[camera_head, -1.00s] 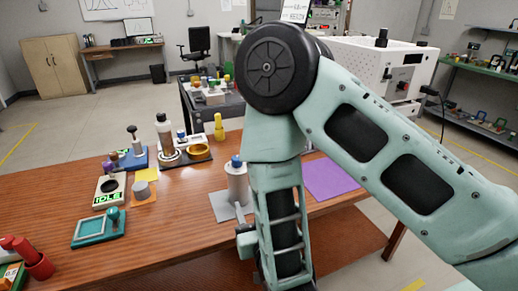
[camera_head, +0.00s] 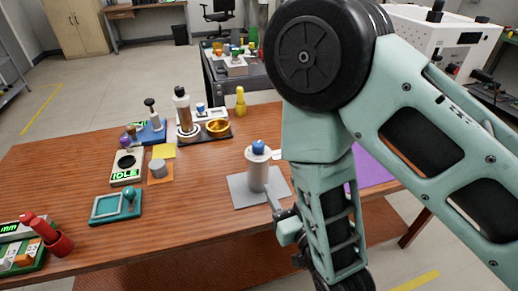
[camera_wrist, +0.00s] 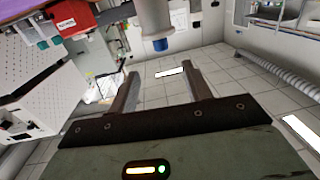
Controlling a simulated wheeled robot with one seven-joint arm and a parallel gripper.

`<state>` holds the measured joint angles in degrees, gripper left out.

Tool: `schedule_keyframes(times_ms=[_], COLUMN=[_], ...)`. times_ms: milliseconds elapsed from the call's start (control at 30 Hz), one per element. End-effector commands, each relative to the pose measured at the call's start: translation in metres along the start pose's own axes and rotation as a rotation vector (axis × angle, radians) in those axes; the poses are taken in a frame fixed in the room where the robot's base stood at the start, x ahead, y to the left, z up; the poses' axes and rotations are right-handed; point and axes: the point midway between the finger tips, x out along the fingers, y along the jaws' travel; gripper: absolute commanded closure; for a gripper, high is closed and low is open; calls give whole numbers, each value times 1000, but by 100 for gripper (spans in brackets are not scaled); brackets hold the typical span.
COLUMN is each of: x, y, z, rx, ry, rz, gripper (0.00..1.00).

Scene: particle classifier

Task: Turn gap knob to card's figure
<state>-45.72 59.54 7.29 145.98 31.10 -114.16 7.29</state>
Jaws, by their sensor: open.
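A grey-white cylinder with a blue knob-like top (camera_head: 258,149) stands upright on a grey mat (camera_head: 240,196) in the middle of the table. No label shows whether it is the gap knob. In the wrist view, which is upside down, its blue top (camera_wrist: 160,45) appears above and beyond my fingers. My gripper (camera_wrist: 160,85) is open, with nothing between its fingers. In the head view it is beside the cylinder, low at its right, partly hidden by my arm. A device with a green "mm" display (camera_head: 33,226) is at the left edge. No card's figure is readable now.
A red knobbed piece (camera_head: 58,243), a teal tray (camera_head: 108,207), an "IDLE" unit (camera_head: 127,167) and a dark stand with a gold bowl (camera_head: 217,128) fill the table's left and back. A white machine (camera_wrist: 32,100) stands beyond the table. The front middle is clear.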

Motion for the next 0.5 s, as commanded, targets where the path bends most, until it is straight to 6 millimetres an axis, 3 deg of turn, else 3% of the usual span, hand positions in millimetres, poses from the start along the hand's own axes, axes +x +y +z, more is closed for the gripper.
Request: schedule_keyframes(times_ms=[500], x=[32], y=[1], z=[1], rx=[7], ry=[20], rz=[5], gripper=[51])
